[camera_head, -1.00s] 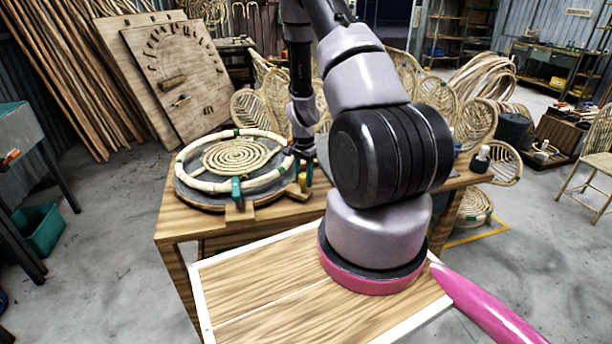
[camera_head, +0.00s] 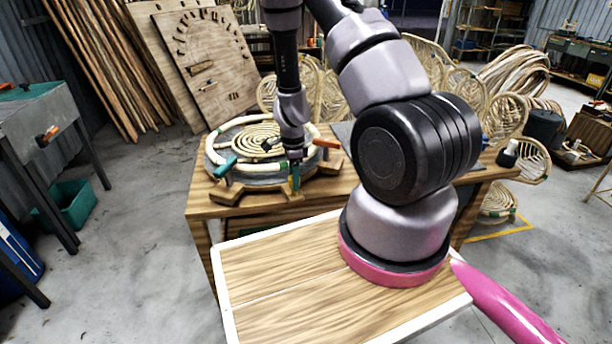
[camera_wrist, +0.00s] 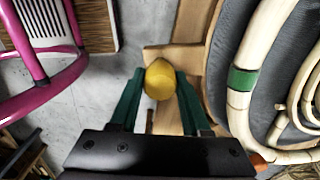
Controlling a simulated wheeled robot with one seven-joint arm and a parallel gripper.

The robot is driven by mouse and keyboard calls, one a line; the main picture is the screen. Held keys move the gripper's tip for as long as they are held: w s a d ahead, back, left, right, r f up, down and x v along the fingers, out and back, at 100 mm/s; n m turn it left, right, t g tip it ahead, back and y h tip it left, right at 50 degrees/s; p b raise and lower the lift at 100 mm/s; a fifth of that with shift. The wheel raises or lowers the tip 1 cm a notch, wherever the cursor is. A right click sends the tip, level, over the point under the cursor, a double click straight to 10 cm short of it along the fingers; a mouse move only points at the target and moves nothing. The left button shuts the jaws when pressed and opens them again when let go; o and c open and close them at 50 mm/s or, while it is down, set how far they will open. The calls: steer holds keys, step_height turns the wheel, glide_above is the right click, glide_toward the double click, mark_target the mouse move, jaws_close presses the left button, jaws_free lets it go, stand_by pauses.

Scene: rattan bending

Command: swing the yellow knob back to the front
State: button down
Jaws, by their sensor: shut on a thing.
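The yellow knob (camera_wrist: 159,79) shows in the wrist view, between the two green fingers of my gripper (camera_wrist: 158,88), which is shut on it. The knob stands on a light wooden piece (camera_wrist: 185,58) along the outer edge of the round dark former. In the head view my gripper (camera_head: 294,174) is at the front right edge of the former, pointing down; its fingers mostly hide the knob there. A pale rattan ring (camera_head: 215,150) with green bands lies around the former, and a rattan spiral (camera_head: 255,136) lies in its middle.
The former stands on a wooden workbench (camera_head: 206,203). Rattan chair backs (camera_head: 330,97) stand behind the bench. A peg board (camera_head: 200,60) leans at the back left. Open floor lies left of the bench.

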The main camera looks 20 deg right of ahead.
steer(key=a+m, duration=0.2)
steer(key=a, duration=0.5)
steer(key=shift+w+a+m, duration=0.3)
steer(key=shift+m, duration=0.1)
steer(key=shift+c, duration=1.8)
jaws_free()
step_height(320, 180, up, 11)
